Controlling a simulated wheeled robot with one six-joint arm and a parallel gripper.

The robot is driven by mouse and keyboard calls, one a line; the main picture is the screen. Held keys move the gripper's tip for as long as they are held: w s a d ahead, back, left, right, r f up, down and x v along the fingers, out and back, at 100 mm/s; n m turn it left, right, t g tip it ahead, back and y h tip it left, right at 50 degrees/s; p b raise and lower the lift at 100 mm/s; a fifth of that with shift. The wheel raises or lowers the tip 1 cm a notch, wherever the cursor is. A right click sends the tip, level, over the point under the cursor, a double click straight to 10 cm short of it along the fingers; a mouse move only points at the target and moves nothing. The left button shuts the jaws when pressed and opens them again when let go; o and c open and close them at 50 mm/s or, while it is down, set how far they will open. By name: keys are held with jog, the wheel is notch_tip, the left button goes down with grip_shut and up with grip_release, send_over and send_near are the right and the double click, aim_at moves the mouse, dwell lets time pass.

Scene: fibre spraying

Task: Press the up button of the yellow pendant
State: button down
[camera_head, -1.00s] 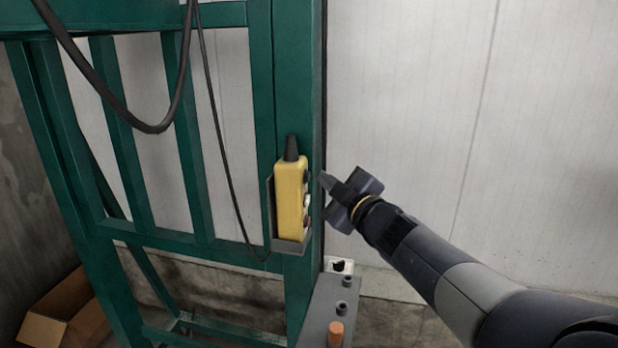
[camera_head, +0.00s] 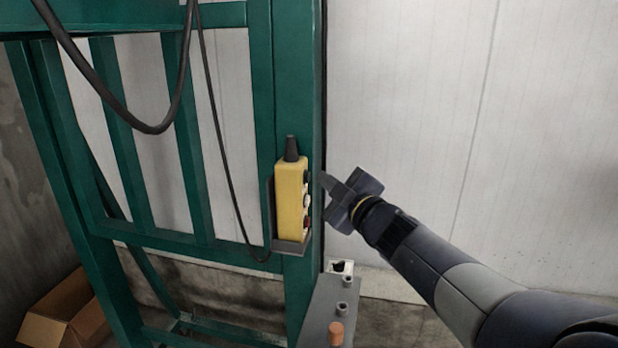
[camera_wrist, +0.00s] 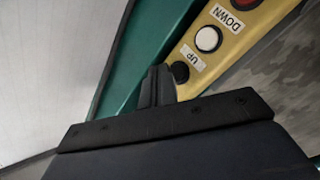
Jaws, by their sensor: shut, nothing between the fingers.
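The yellow pendant (camera_head: 289,200) stands upright in a holder on the green post, its button face turned right towards my gripper (camera_head: 325,179). My gripper is shut and empty, its tip just right of the pendant's upper part, with a small gap showing. In the wrist view the pendant (camera_wrist: 238,42) appears upside down. The UP label (camera_wrist: 193,60) lies between a black button (camera_wrist: 180,72) and a white button (camera_wrist: 208,38). The DOWN label (camera_wrist: 227,18) lies between the white button and a red one (camera_wrist: 243,3). The gripper tip (camera_wrist: 158,86) appears beside the black button; contact cannot be told.
The green frame (camera_head: 290,80) rises behind the pendant, and a dark cable (camera_head: 222,150) hangs to its left. A grey box (camera_head: 322,310) with an orange knob (camera_head: 336,331) is below. A cardboard box (camera_head: 65,315) lies lower left.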

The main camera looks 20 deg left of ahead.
dwell(0.7)
jog(key=shift+a, duration=0.45)
jog(key=shift+s+a+b, duration=0.1)
jog(key=shift+a+b, duration=0.25)
jog(key=shift+a, duration=0.25)
dwell(0.7)
dwell(0.5)
jog(key=shift+d+p, duration=0.4)
jog(key=shift+d, duration=0.65)
jog(key=d+p, duration=0.1)
jog(key=d, duration=0.4)
jog(key=shift+w+p, duration=0.2)
jog(key=shift+p, duration=0.15)
